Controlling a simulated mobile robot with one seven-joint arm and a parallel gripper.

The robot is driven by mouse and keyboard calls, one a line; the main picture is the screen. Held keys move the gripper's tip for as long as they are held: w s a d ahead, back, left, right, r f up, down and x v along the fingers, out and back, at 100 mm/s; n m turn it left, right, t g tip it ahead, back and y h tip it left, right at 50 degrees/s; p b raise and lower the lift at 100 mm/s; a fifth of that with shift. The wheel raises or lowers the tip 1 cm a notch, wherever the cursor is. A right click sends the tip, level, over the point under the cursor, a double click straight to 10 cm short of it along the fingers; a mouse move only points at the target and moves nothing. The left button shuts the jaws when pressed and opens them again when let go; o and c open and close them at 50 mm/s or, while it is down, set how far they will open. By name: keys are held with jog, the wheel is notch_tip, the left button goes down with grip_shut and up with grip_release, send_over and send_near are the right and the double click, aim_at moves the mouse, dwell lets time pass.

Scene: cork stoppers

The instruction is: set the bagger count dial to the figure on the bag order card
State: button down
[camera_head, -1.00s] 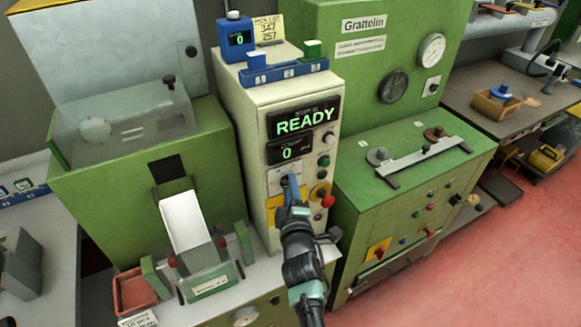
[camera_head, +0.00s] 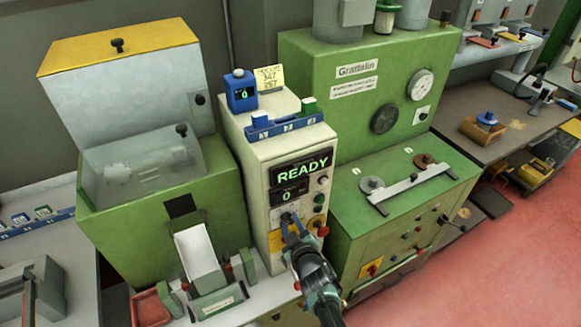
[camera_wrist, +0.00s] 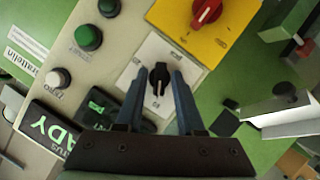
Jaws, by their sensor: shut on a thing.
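The count dial is a black pointer knob (camera_wrist: 158,80) on a white plate (camera_wrist: 136,70) in the wrist view. My gripper (camera_wrist: 160,82) has its two blue-grey fingers on either side of this knob and is shut on it. In the head view my gripper (camera_head: 291,222) reaches the front of the cream bagger cabinet (camera_head: 250,190), and its fingers partly hide the dial. The bagger's upper display (camera_head: 302,171) reads READY and the lower display (camera_head: 288,194) reads 0. A yellow card (camera_head: 269,78) with handwritten lines stands on top; its figures are too small to read surely.
A yellow plate with a red switch (camera_wrist: 206,12) lies close to the dial. Green (camera_wrist: 88,37) and white (camera_wrist: 58,78) buttons are beside it. A blue counter (camera_head: 241,92) and a blue rack (camera_head: 285,127) sit on the cabinet. A chute (camera_head: 197,254) stands to the left.

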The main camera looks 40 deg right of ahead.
dwell(0.3)
jog(key=shift+r, duration=0.1)
jog(key=c, duration=0.8)
grip_release()
jog(key=shift+c, duration=0.2)
jog(key=p+v, duration=1)
jog(key=v, duration=0.2)
jog(key=shift+s+r, duration=0.15)
jog(key=shift+s, duration=0.2)
jog(key=shift+a, duration=0.15)
